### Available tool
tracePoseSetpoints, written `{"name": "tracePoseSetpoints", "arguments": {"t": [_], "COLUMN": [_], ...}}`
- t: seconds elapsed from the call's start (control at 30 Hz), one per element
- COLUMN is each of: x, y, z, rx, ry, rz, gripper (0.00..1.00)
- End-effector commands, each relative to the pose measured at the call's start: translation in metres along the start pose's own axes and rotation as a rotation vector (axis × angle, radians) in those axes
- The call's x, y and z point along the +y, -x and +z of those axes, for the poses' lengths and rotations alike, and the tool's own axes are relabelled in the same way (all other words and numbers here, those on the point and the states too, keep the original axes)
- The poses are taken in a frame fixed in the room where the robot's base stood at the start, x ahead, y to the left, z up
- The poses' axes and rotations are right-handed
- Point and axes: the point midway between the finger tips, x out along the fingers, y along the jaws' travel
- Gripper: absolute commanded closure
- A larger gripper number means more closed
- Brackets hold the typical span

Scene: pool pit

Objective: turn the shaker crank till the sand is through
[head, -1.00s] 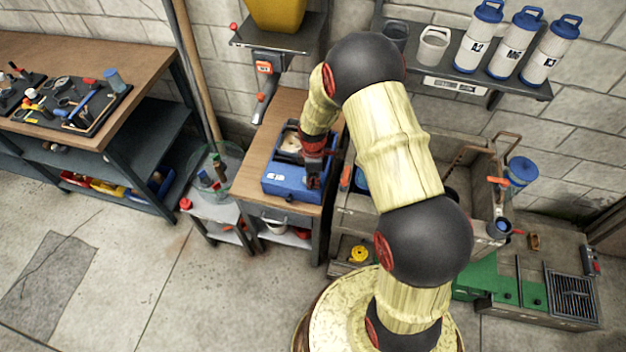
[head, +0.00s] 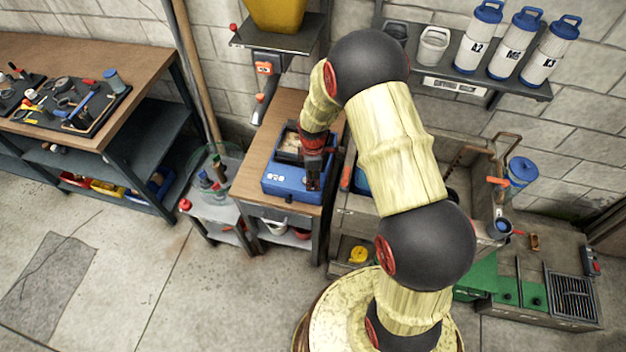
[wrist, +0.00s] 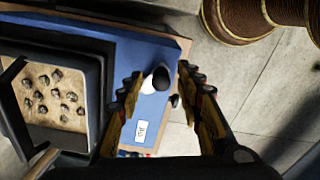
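The shaker is a blue box (head: 283,184) on a small wooden-topped bench in the head view; its blue top also shows in the wrist view (wrist: 135,63). Its dark-framed tray, at left in the wrist view, holds tan sand (wrist: 40,118) with several dark lumps on it. A knob with black and white parts (wrist: 161,78), apparently the crank's handle, stands between my fingertips. My gripper (wrist: 158,80) is open, with a visible gap on each side of the knob. In the head view my gripper (head: 313,180) points down at the shaker's right side. The rest of the crank is hidden.
A stone sink (head: 345,213) is close on the right. A shelf with a yellow bin (head: 275,14) hangs behind. The floor at front left is clear.

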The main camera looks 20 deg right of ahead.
Motion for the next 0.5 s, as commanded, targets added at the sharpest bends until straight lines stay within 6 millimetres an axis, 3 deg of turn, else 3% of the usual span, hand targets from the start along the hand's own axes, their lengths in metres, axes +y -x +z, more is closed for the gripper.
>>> {"name": "tracePoseSetpoints", "arguments": {"t": [0.3,0.5], "x": [0.001,0.001], "y": [0.065,0.094], "z": [0.0,0.0], "rx": [0.001,0.0], "ry": [0.0,0.0], "rz": [0.004,0.002], "gripper": [0.64,0.64]}}
